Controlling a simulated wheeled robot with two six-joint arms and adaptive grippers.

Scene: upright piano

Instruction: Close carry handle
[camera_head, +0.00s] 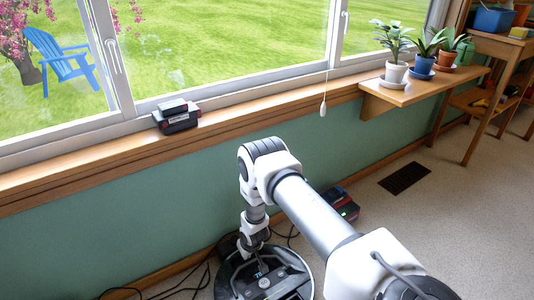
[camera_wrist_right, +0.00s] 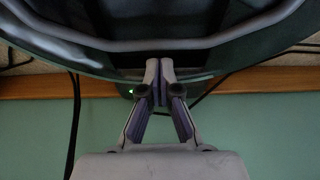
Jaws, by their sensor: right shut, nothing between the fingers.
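A round dark device with a grey rim (camera_head: 229,272) sits on the floor by the wall, in the lower middle of the head view. My right arm reaches down over its wall side. In the right wrist view the dark body fills the top, with a grey curved bar (camera_wrist_right: 230,42) running across it. I cannot tell for sure whether this bar is the carry handle or part of the rim. My right gripper (camera_wrist_right: 160,66) is shut and empty, its fingertips close below the bar; I cannot tell whether they touch. My left gripper is out of view.
Black cables (camera_head: 206,274) lie on the floor left of the device. A small dark and red unit with a green light (camera_head: 346,209) stands by the wall. The green wall and wooden sill (camera_head: 240,118) are close behind. The carpet to the right has a floor vent (camera_head: 405,178).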

